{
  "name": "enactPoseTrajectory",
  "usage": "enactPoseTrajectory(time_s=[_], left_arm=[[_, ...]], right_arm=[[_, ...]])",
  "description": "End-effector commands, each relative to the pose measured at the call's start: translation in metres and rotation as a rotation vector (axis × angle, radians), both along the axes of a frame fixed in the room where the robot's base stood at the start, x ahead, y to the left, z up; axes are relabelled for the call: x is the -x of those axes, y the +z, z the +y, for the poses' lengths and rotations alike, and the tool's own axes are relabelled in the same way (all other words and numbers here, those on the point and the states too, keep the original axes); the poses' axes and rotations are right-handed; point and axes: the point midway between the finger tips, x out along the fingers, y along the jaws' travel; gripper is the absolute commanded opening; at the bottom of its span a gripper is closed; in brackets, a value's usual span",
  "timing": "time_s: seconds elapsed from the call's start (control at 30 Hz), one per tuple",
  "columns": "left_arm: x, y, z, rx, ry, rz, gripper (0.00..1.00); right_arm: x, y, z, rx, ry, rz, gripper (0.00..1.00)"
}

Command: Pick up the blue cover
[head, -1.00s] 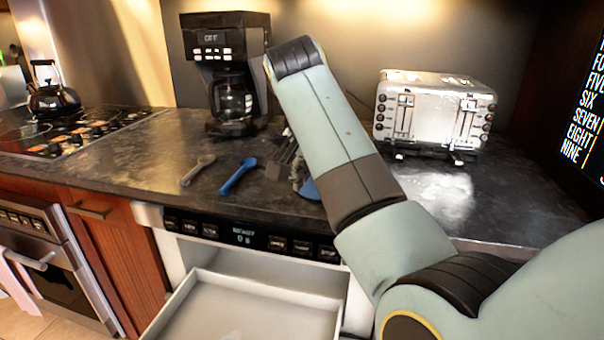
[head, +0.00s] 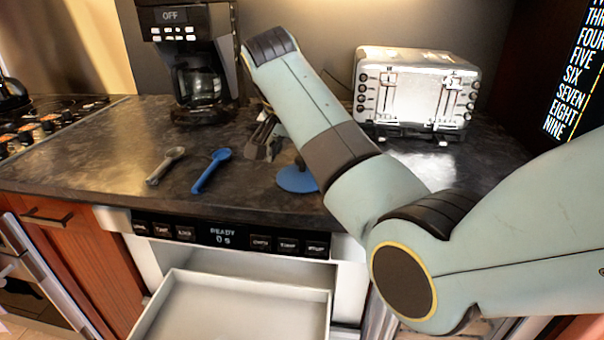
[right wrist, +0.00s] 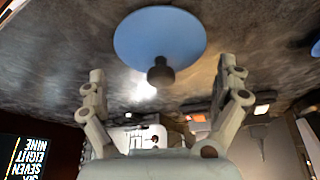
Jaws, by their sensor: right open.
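The blue cover (head: 296,179) is a round blue disc on the dark counter, partly hidden behind my right arm in the head view. In the right wrist view the blue cover (right wrist: 160,45) shows whole, with a dark round knob at its middle. My right gripper (right wrist: 163,82) is open, its fingers spread to either side below the knob in that view and not touching it. In the head view my right gripper (head: 264,135) is mostly hidden behind the arm, just behind the cover. My left gripper is not in view.
A blue spoon (head: 211,170) and a grey spoon (head: 165,165) lie left of the cover. A coffee maker (head: 190,60) and a toaster (head: 415,92) stand behind. An open white microwave drawer (head: 235,305) juts out below the counter (head: 95,165).

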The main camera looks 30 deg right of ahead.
Motion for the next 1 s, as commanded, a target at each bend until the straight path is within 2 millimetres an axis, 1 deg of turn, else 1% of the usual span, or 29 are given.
enactPoseTrajectory(time_s=[0.03,0.13,0.37,0.4,0.53,0.8,0.9,1.0], left_arm=[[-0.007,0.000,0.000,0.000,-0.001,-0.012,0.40],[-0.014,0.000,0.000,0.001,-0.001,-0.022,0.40],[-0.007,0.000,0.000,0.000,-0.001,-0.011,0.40],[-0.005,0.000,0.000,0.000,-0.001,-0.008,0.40],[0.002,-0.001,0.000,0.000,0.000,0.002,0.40],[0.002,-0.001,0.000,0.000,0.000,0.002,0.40],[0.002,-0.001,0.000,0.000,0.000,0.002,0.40],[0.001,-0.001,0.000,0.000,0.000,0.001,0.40]], right_arm=[[-0.001,-0.007,-0.002,-0.001,0.000,0.003,1.00],[-0.002,-0.016,-0.005,-0.001,0.000,0.002,1.00],[-0.003,-0.017,-0.005,-0.001,0.000,0.000,1.00],[-0.003,-0.017,-0.005,-0.001,0.000,0.000,0.97],[-0.003,-0.017,-0.005,-0.001,0.000,0.000,0.80],[-0.003,-0.018,-0.005,-0.002,0.001,0.001,0.45],[-0.002,-0.019,-0.005,-0.003,0.001,0.003,0.40],[-0.002,-0.019,-0.004,-0.002,0.001,0.006,0.39]])
